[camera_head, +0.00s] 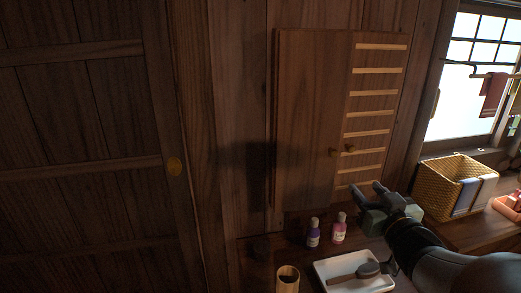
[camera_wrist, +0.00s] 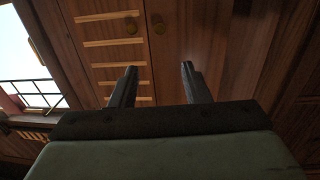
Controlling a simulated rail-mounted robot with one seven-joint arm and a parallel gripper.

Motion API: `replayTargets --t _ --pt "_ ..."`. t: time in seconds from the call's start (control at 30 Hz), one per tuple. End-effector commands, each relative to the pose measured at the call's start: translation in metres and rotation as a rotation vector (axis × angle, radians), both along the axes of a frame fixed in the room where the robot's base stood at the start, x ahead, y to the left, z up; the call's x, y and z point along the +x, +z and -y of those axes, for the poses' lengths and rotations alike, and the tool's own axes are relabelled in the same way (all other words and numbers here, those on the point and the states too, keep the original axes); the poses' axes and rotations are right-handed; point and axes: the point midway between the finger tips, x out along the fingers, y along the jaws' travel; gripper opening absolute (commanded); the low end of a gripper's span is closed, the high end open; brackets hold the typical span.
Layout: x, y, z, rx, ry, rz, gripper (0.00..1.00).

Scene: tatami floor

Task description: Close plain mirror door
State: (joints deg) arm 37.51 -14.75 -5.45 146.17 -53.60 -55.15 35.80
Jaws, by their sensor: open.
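A wooden wall cabinet has a plain door (camera_head: 308,110) on the left and a slatted door (camera_head: 375,115) on the right. The plain door has a small round knob (camera_head: 333,152) near its right edge. Its lower edge hangs a little below the slatted door's, so it seems slightly ajar, but I cannot tell how far. My gripper (camera_head: 367,187) is open and empty, low in front of the slatted door, right of and below the knobs. In the wrist view its two fingers (camera_wrist: 157,72) point at the cabinet, with the plain door (camera_wrist: 195,35) to the right and the slatted door (camera_wrist: 100,45) to the left.
Below the cabinet, a counter holds a purple bottle (camera_head: 313,233), a pink bottle (camera_head: 339,229), a wooden cup (camera_head: 287,279) and a white tray (camera_head: 335,284) with a brush. A wicker basket (camera_head: 445,187) stands right of my gripper. A window (camera_head: 465,100) is at the right.

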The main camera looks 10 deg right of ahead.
Motion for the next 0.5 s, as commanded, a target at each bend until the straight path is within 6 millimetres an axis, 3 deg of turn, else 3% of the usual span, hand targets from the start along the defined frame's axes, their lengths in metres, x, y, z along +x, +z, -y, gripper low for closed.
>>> replayTargets --t 0.17,0.5 --pt "0.011 -0.003 0.001 0.005 0.011 -0.004 0.43" --pt "0.082 -0.003 0.002 0.007 0.011 -0.003 0.43"
